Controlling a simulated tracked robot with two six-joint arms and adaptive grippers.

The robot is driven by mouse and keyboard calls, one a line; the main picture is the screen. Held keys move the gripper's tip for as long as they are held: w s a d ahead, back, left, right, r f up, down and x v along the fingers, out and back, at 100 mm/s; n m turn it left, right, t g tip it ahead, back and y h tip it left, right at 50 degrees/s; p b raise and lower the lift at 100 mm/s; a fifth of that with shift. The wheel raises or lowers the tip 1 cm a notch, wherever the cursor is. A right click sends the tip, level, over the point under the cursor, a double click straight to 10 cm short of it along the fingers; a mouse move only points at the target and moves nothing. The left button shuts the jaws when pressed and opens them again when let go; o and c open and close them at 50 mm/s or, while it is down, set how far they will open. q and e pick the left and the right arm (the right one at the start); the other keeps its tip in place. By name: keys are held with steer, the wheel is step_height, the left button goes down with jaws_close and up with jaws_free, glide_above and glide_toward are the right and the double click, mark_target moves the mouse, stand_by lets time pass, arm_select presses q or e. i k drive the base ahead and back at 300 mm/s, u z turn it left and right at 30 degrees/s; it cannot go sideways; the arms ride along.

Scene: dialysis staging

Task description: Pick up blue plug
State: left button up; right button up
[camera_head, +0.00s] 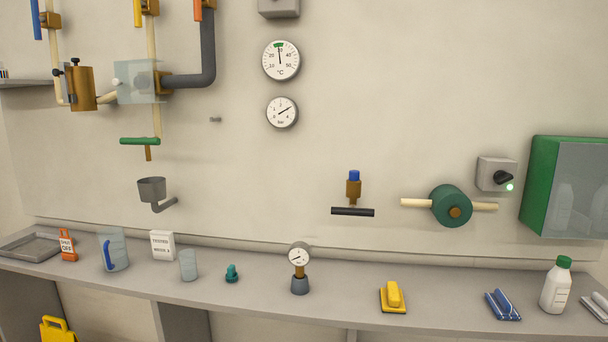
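A small blue plug (354,176) sits upright on top of a brass fitting (353,191) on the back wall, right of centre. A black bar handle (352,212) is just below the fitting. A small teal stopper-like piece (232,274) stands on the counter (350,312), left of centre. Neither of my grippers shows in the head view.
A green motor-like unit (446,206) is right of the fitting.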

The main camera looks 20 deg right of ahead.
mark_target(353, 174)
steer(key=i, duration=0.9)
steer(key=z, duration=0.5)
